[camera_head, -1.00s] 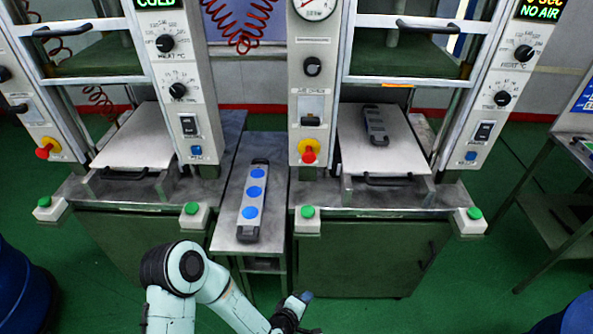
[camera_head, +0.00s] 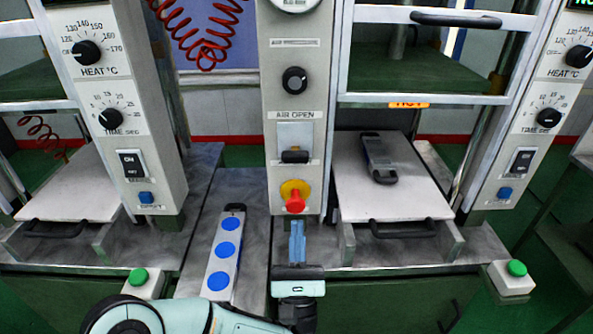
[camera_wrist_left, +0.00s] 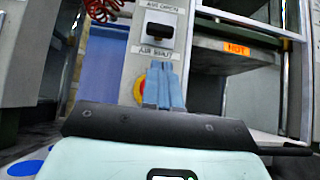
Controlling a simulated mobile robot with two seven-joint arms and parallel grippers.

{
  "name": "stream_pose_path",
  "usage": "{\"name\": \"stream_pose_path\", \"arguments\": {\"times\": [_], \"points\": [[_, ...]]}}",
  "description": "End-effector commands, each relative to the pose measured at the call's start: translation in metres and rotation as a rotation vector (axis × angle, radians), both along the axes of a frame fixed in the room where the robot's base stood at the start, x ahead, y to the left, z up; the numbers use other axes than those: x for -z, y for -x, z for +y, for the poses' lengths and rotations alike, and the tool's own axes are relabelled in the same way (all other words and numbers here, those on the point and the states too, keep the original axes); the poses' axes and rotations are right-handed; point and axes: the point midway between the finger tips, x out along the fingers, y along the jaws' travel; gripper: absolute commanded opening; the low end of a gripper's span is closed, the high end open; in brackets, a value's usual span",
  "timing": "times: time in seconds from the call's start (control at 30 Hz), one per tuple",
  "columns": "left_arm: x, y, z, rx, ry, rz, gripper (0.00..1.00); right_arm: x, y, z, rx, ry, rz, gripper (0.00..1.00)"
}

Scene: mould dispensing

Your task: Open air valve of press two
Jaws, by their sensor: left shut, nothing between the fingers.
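The air valve is a black lever (camera_head: 295,156) on a pale plate on the grey column left of the right-hand press. It sits low on the plate, below the "AIR OPEN" label (camera_head: 296,115). In the left wrist view the lever (camera_wrist_left: 160,31) is just above the "AIR SHUT" label (camera_wrist_left: 156,52). My left gripper (camera_head: 297,228) points up toward the column, below the lever and apart from it. Its blue fingers (camera_wrist_left: 163,72) are together and empty, overlapping part of the yellow stop-button surround in the wrist view. My right gripper is out of view.
A red stop button (camera_head: 295,200) on yellow lies between lever and gripper. A dark-handled mould (camera_head: 378,155) lies on the right press's platen (camera_head: 420,195). A mould with blue discs (camera_head: 222,255) lies on the table between presses. Green buttons (camera_head: 516,268) flank the bench.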

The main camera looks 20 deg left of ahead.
Motion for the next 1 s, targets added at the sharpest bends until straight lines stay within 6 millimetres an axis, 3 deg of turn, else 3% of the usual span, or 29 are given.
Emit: {"name": "stream_pose_path", "arguments": {"times": [0.47,1.0], "points": [[-0.004,-0.003,0.001,-0.001,0.0,-0.001,0.0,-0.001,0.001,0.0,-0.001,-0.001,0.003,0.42],[-0.064,-0.06,0.017,-0.001,0.001,-0.002,0.0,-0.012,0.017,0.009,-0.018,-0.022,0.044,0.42]]}}
